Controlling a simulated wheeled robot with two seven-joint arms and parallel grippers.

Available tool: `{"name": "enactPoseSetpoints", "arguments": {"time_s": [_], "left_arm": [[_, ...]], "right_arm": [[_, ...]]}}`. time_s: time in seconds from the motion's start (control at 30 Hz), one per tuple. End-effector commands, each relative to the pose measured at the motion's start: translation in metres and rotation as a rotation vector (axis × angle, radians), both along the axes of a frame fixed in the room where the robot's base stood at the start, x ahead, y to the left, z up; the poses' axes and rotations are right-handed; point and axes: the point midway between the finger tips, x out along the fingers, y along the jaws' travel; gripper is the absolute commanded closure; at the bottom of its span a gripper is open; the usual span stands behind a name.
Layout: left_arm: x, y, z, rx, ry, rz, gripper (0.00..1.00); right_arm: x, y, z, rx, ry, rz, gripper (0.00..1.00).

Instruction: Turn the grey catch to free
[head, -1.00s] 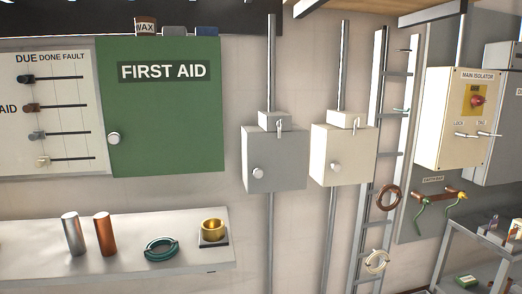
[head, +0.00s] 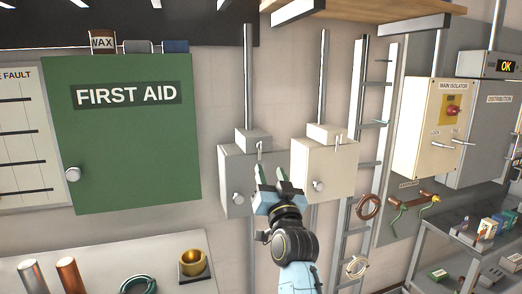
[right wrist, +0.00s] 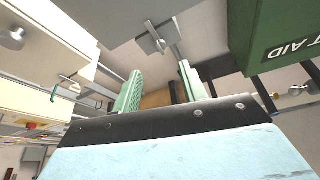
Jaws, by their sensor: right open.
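The grey box (head: 236,184) hangs on the wall, with a small housing on top. The grey catch (head: 260,149), a small lever, hangs on the front of that housing and points roughly downward. My right gripper (head: 274,178) is open and empty, in front of the grey box and below the catch in the picture, apparently apart from it. Its green fingers cover part of the box's right side. In the right wrist view, the spread fingers (right wrist: 160,88) have the grey box (right wrist: 115,20) beyond them, with a small lever (right wrist: 157,40) near the top. My left gripper is out of view.
A cream box (head: 328,172) with a similar lever hangs close on the right. The green first aid cabinet (head: 120,145) is on the left. A ladder (head: 372,140) and main isolator (head: 432,130) stand farther right. A shelf (head: 100,270) with cylinders lies below left.

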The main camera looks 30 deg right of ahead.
Motion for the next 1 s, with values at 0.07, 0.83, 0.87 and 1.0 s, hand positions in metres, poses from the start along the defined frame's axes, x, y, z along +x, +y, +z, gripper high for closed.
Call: {"name": "enactPoseSetpoints", "arguments": {"time_s": [0.07,0.83,0.87,1.0], "left_arm": [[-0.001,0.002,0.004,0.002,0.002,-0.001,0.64],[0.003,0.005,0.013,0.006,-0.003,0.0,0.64],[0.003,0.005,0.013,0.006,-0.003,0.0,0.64],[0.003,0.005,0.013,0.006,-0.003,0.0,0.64]], "right_arm": [[0.017,-0.007,0.01,-0.001,-0.001,-0.001,0.57],[0.081,-0.029,0.034,-0.001,0.001,0.0,0.57],[0.081,-0.029,0.034,-0.001,0.001,0.0,0.57],[0.081,-0.029,0.034,-0.001,0.001,0.0,0.68]]}}
